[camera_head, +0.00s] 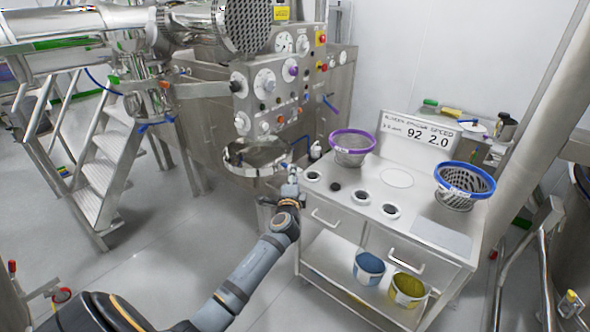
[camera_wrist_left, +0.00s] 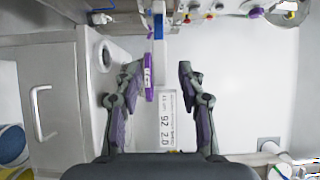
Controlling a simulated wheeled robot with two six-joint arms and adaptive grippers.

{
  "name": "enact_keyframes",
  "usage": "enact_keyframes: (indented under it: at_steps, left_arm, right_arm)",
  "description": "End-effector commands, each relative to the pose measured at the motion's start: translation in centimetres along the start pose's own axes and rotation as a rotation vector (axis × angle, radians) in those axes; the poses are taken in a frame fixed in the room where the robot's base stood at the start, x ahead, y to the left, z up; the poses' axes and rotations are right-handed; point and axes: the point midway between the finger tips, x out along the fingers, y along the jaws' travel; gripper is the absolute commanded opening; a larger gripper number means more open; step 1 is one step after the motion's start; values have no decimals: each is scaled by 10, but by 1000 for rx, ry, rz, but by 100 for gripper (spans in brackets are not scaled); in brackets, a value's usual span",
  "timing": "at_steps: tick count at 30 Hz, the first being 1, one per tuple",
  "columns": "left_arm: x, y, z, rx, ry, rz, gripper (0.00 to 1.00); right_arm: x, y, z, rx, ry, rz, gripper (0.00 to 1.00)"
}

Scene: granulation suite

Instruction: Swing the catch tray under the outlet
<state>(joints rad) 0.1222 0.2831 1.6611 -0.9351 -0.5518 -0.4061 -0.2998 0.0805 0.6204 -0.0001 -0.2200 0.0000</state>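The catch tray appears to be the shiny round metal pan (camera_head: 255,157) below the granulator's control panel. My left gripper (camera_head: 291,176) is in front and to the right of the pan, beside the bench's left end. In the left wrist view my left gripper (camera_wrist_left: 161,72) has its two fingers apart, open. A pale bar with a blue part (camera_wrist_left: 158,25) appears in line with the gap, and I cannot tell whether it touches a finger. The outlet is not clearly visible. My right gripper is out of view.
The steel bench (camera_head: 425,222) bears a purple-rimmed sieve (camera_head: 352,158), a blue-rimmed sieve (camera_head: 452,195) and a sign (camera_head: 423,133). Blue (camera_head: 368,270) and yellow (camera_head: 407,292) buckets stand on its lower shelf. Metal steps (camera_head: 100,170) stand at left. The floor between is clear.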

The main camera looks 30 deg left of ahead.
Motion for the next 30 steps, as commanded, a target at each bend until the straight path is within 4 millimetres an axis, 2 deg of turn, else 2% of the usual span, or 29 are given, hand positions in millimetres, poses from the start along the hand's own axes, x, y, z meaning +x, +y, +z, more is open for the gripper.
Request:
enact_keyframes:
  at_steps: [3,6,10,17,26,30]
  left_arm:
    - [23,0,0,0,-1,1,40]
    - [35,0,0,-2,-1,1,40]
    - [42,1,0,-1,1,1,40]
    - [42,1,0,-2,1,1,40]
    - [42,1,0,-2,1,2,0]
    - [42,1,0,-2,1,2,0]
  right_arm:
    - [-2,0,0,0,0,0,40]
    - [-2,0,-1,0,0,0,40]
    - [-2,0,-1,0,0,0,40]
    - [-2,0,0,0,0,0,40]
    - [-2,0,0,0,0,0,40]
    - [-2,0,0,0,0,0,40]
